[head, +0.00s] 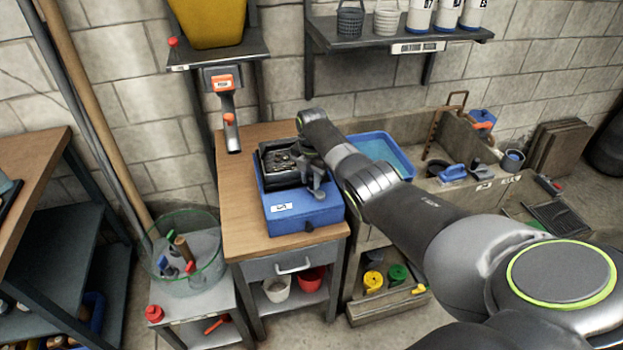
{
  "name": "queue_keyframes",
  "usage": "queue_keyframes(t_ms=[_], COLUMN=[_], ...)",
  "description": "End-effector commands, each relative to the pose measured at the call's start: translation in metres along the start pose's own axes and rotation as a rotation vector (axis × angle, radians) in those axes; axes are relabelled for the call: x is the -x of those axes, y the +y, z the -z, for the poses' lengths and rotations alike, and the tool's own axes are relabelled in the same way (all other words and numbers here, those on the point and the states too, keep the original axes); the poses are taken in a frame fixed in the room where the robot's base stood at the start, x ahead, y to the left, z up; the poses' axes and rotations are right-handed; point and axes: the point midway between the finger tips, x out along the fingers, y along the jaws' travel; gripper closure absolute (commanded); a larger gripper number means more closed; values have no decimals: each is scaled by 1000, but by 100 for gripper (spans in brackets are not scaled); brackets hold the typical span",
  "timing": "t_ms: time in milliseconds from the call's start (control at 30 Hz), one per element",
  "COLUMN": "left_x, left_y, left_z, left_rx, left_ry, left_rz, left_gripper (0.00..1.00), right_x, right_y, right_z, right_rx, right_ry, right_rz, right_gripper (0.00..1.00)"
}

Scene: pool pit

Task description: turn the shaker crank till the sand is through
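The shaker is a blue box (290,212) with a white label on its front. It sits on the wooden bench top (238,190) in the middle of the head view. A black tray (272,172) with dark, lumpy contents is on top of it. My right arm reaches in from the lower right. My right gripper (317,187) points down at the right side of the shaker, close to the tray's edge. The crank does not show clearly; the gripper covers that area. I cannot tell whether its fingers are apart or closed on anything. My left gripper is out of view.
A blue tray (385,150) lies behind my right arm. A yellow hopper (208,25) stands on a shelf above, with an orange-and-grey handled device (225,90) below it. A glass bowl of tools (183,258) stands at lower left. The bench's left part is clear.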

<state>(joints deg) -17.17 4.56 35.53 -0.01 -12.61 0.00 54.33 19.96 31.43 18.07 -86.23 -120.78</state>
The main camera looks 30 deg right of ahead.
Motion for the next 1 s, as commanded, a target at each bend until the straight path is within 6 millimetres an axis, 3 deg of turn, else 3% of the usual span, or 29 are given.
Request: queue_keyframes(t_ms=[133, 400, 567, 767, 1000], left_x=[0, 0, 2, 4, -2], left_y=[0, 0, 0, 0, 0], left_z=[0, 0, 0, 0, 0], left_rx=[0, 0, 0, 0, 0], left_ry=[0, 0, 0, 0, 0], left_rz=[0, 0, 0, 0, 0], left_gripper=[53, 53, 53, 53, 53], right_x=[0, 0, 11, 44, 101], right_y=[0, -1, 0, 0, 1], right_z=[0, 0, 0, -1, -1], right_rx=[-1, -1, -2, 0, 0], right_ry=[0, 1, 0, -1, -3], right_rz=[1, 3, 1, -1, -2], right_gripper=[57, 57, 57, 57, 57])
